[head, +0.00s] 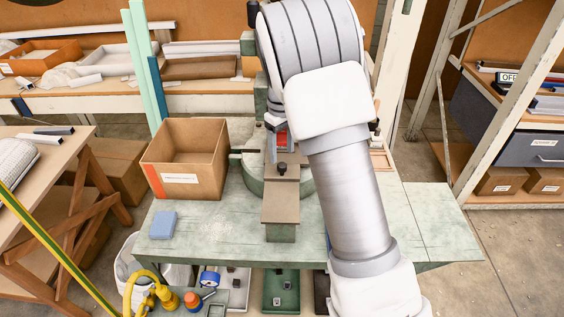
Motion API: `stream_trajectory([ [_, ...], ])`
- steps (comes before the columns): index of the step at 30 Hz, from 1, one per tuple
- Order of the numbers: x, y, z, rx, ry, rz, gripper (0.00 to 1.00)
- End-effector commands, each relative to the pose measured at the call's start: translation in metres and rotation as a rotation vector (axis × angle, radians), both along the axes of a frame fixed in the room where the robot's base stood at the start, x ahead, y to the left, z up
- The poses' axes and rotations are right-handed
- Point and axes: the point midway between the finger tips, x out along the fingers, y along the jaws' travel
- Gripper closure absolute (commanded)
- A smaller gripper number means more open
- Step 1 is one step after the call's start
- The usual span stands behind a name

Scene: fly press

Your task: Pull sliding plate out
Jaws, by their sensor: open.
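The sliding plate (281,206) is a flat brown-grey strip at the middle of the green bench. It sticks out toward me from the fly press, over a green support block (281,233). A small black knob (282,168) stands on its far part. The round green press base (255,184) lies around its far end. My arm comes up from the lower right and bends over the press, covering much of it. I cannot make out my gripper's fingers; the wrist hides them or they blend with the press parts near the red piece (281,141).
An open cardboard box (185,180) stands left of the press, with a blue block (163,225) in front of it. The green bench top (435,215) is clear at the right. Trays and tools (205,295) sit below the bench's front edge.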

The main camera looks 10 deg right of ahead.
Motion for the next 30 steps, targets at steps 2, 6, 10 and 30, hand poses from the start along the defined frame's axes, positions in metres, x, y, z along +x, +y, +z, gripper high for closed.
stream_trajectory([
  [2, -0.001, 0.0, -0.016, -0.002, 0.003, 0.0, 0.36],
  [6, -0.001, 0.0, -0.035, 0.0, 0.002, 0.0, 0.36],
  [10, 0.0, 0.0, -0.045, -0.001, 0.001, 0.0, 0.36],
  [30, 0.0, 0.0, -0.048, 0.0, 0.0, -0.001, 0.95],
])
